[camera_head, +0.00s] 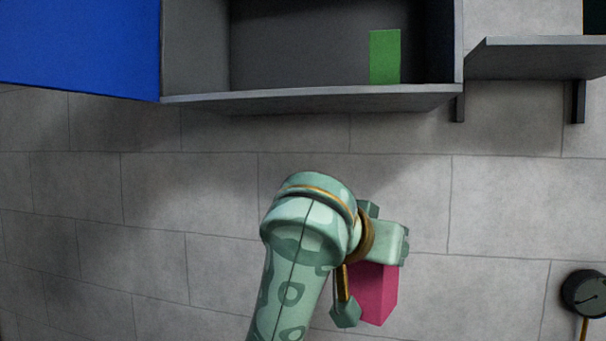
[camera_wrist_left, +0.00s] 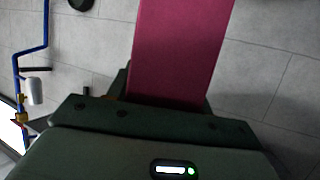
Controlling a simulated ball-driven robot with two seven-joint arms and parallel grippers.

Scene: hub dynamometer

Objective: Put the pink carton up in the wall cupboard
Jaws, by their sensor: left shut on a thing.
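My left gripper (camera_head: 371,278) is shut on the pink carton (camera_head: 380,293) in front of the wall, below the wall cupboard (camera_head: 310,99). Part of the carton is hidden behind the gripper in the head view. In the left wrist view the carton (camera_wrist_left: 180,50) stands out from between the jaws of the left gripper (camera_wrist_left: 166,100). The cupboard is open, and its blue door (camera_head: 80,45) is swung out to the left. My right gripper is in neither view.
A green box (camera_head: 385,57) stands at the right of the cupboard's floor; the middle and left are clear. A grey bracketed shelf (camera_head: 535,58) is right of the cupboard. A dark round gauge (camera_head: 584,293) is at the lower right. A blue pipe (camera_wrist_left: 45,30) shows in the wrist view.

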